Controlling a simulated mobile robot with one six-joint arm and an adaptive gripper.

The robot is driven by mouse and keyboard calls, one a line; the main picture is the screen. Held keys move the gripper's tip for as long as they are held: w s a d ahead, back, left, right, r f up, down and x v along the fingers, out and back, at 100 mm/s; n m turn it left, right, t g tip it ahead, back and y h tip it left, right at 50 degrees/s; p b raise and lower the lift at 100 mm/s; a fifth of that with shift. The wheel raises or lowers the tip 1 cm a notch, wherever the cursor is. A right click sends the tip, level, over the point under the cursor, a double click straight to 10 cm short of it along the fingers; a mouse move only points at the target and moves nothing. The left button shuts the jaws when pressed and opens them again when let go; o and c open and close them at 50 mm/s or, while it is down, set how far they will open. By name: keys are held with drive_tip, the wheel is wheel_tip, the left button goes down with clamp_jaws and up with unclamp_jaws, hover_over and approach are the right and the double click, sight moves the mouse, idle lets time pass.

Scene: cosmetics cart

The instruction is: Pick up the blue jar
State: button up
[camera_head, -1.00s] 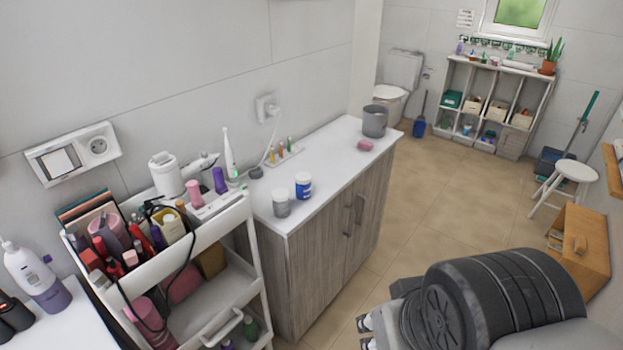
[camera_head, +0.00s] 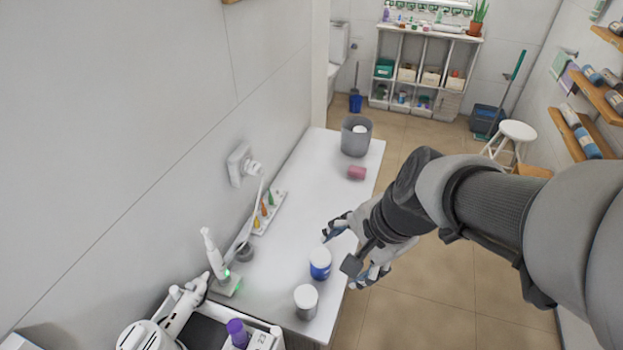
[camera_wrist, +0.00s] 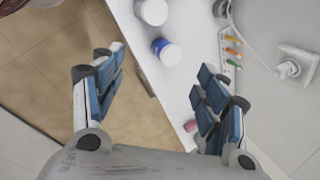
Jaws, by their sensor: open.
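The blue jar (camera_head: 320,265) has a white lid and stands upright on the white cabinet top (camera_head: 300,160), near its front edge. My gripper (camera_head: 341,260) is open and empty just right of the jar, with its fingers pointing toward the cabinet. In the wrist view the blue jar (camera_wrist: 168,54) shows beyond the gap between the open fingers (camera_wrist: 161,63). No contact between fingers and jar is visible. A grey jar with a white lid (camera_head: 305,301) stands close by, nearer the cart, and it also shows in the wrist view (camera_wrist: 152,11).
A grey bin (camera_head: 356,137) and a pink item (camera_head: 356,173) stand farther back on the cabinet. A tray of small colored items (camera_head: 264,212), a plugged-in cord and a toothbrush (camera_head: 214,258) line the wall. A purple-topped bottle (camera_head: 237,332) is at the bottom. The cabinet's middle is clear.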

drive_tip(key=w+f+m+p, duration=0.1)
drive_tip(key=w+m+p, duration=0.2)
drive_tip(key=w+m, duration=0.25)
drive_tip(key=m+p, duration=0.3)
drive_tip(key=m, duration=0.5)
approach(323, 258)
drive_tip(key=shift+g+y, duration=0.3)
drive_tip(key=b+x, duration=0.1)
drive_tip(key=x, duration=0.1)
drive_tip(key=b+x, duration=0.2)
drive_tip(key=x, duration=0.1)
drive_tip(key=b+x, duration=0.2)
drive_tip(key=shift+w+d+f, duration=0.25)
drive_tip(key=shift+w+f, duration=0.05)
drive_tip(key=shift+w, duration=0.05)
drive_tip(key=shift+b+x, duration=1.9)
drive_tip(key=shift+x, duration=1.1)
drive_tip(key=shift+s+d, duration=0.1)
drive_tip(key=shift+d, duration=0.1)
drive_tip(key=c, duration=1.2)
